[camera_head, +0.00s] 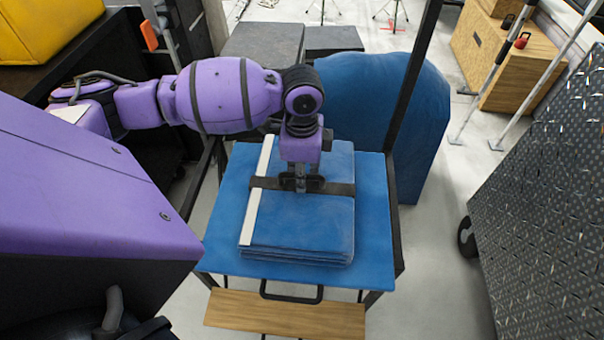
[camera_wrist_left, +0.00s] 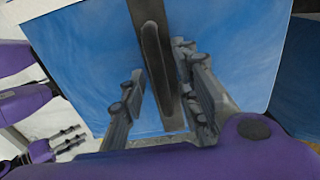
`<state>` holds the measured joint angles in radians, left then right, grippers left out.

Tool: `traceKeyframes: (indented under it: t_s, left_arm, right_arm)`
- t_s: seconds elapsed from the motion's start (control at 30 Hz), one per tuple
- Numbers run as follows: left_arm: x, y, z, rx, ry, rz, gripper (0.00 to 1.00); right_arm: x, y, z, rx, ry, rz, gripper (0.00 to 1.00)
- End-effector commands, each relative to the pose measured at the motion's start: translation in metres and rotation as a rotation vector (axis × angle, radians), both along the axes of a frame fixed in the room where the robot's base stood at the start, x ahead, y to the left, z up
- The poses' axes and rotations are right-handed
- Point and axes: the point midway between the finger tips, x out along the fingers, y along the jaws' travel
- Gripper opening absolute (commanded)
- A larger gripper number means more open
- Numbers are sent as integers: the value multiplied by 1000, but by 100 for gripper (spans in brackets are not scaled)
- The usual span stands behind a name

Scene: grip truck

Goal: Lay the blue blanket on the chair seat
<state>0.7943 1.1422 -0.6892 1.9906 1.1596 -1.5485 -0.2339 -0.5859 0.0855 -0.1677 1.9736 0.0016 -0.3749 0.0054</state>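The folded blue blanket (camera_head: 300,225) lies flat on the blue chair seat (camera_head: 375,220), bound by a dark strap (camera_head: 341,189) with a raised handle (camera_wrist_left: 156,55). A pale strip runs along its left edge. My left gripper (camera_head: 301,186) points down over the strap, near the blanket's middle. In the left wrist view its fingers stand apart on either side of the handle, without visibly closing on it. My right gripper (camera_wrist_left: 68,141) shows only in the left wrist view, low at the left, empty, with its fingers apart and away from the blanket.
A large rounded blue shape (camera_head: 425,120) stands behind the seat, beside a dark upright post (camera_head: 412,75). A wooden footrest (camera_head: 285,314) sits in front below the seat. A dark metal-plated case (camera_head: 545,200) stands at the right. Pale floor lies between.

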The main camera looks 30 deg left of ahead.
Motion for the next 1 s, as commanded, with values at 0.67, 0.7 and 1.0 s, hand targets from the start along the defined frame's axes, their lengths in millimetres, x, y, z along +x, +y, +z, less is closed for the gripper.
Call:
traceKeyframes:
  t_s: [0.67, 0.7, 1.0]
  left_arm:
    - [1, 0, 115, 0, -2, -1, 30]
    - [0, 0, 118, 0, -1, 0, 30]
    - [0, 0, 121, -1, 2, 0, 30]
  right_arm:
    - [7, 7, 10, 14, -11, 1, 40]
    - [6, 7, 10, 13, -9, 1, 40]
    - [1, 3, 7, 4, 1, 9, 40]
